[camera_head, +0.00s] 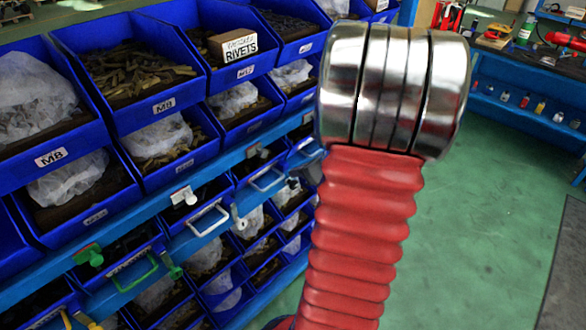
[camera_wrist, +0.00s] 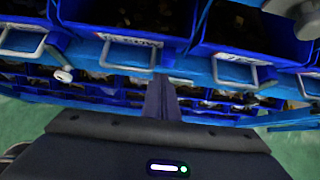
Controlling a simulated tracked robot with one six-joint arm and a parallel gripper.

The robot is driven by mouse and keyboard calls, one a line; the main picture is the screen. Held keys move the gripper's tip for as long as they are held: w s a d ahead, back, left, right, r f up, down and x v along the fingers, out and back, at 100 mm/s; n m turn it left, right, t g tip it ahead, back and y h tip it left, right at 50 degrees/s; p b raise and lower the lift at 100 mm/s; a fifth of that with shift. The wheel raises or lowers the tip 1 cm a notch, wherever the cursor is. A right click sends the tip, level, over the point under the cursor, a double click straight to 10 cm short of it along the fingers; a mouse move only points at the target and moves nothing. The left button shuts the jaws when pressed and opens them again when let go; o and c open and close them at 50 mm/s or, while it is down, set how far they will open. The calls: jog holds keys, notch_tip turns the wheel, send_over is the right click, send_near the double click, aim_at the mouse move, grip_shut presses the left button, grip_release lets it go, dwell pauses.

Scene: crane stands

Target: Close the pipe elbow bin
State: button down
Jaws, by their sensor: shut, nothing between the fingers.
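I cannot tell which bin is the pipe elbow bin, as the lower labels are too small or blurred to read. In the head view a row of lower bins has coloured handles, including a white handle (camera_head: 208,216) and a green handle (camera_head: 136,272). In the wrist view my gripper (camera_wrist: 161,84) is shut and empty. Its dark fingers point at the rack between a grey handle (camera_wrist: 128,52) and another grey handle (camera_wrist: 235,70). I cannot tell whether they touch anything. In the head view my arm hides part of the rack, and the fingers do not show.
Upper blue bins hold bagged and loose parts, including a bin labelled M9 (camera_head: 135,98). A box marked RIVETS (camera_head: 233,44) sits in another. A blue workbench (camera_head: 520,103) stands at the back right. The green floor (camera_head: 480,220) is clear between them.

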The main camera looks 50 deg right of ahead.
jog(key=v, duration=1)
jog(key=shift+s, duration=0.5)
